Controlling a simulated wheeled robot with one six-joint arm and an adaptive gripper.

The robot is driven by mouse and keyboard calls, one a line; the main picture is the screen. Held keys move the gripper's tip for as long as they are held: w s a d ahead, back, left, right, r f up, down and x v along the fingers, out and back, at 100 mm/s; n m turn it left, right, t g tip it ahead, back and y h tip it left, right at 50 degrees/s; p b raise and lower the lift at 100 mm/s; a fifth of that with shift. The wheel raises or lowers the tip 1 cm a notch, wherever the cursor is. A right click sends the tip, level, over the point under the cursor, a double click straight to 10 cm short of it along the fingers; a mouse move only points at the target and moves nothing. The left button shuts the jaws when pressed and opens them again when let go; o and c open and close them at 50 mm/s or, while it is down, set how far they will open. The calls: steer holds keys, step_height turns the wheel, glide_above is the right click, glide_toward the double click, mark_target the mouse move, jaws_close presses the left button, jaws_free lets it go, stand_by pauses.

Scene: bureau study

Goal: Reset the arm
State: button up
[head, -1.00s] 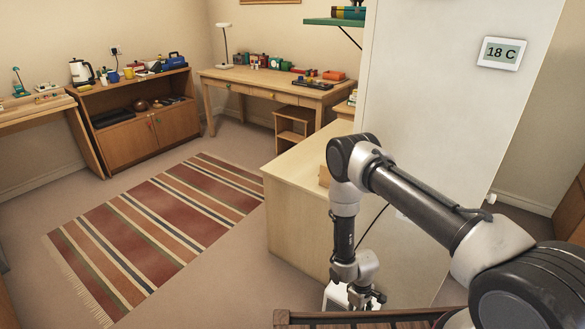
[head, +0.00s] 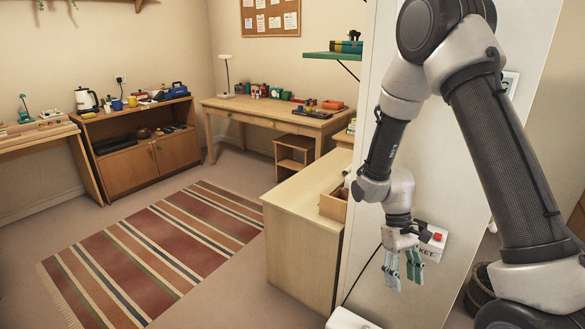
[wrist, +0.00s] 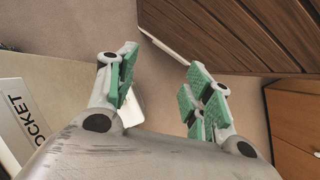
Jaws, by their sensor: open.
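My gripper (head: 403,268) hangs at the end of my arm at the right of the head view, fingers pointing down. Its green-padded fingers are spread apart with nothing between them. In the wrist view my gripper (wrist: 160,85) is also open and empty, with bare floor behind the gap. My arm is raised and folded, its elbow high near the top edge of the head view.
A white box with a red button (head: 432,240) is on the pale wall behind my gripper. A light wood cabinet (head: 300,225) with a small wooden box (head: 334,205) stands left of it. A striped rug (head: 150,260) covers open floor. Brown wooden furniture (wrist: 235,30) shows in the wrist view.

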steer(key=s+d+r+m+t, duration=0.1)
steer(key=s+d+r+t, duration=0.1)
steer(key=r, duration=0.8)
steer(key=s+d+r+m+t+y, duration=0.1)
steer(key=s+d+r+t, duration=0.2)
steer(key=s+r, duration=0.3)
steer(key=s+d+r+m+t, duration=0.1)
steer(key=s+d+r+t, duration=0.2)
steer(key=r, duration=1.3)
steer(key=shift+s+m+t, duration=0.4)
steer(key=shift+s+t, duration=0.3)
steer(key=shift+s, duration=0.1)
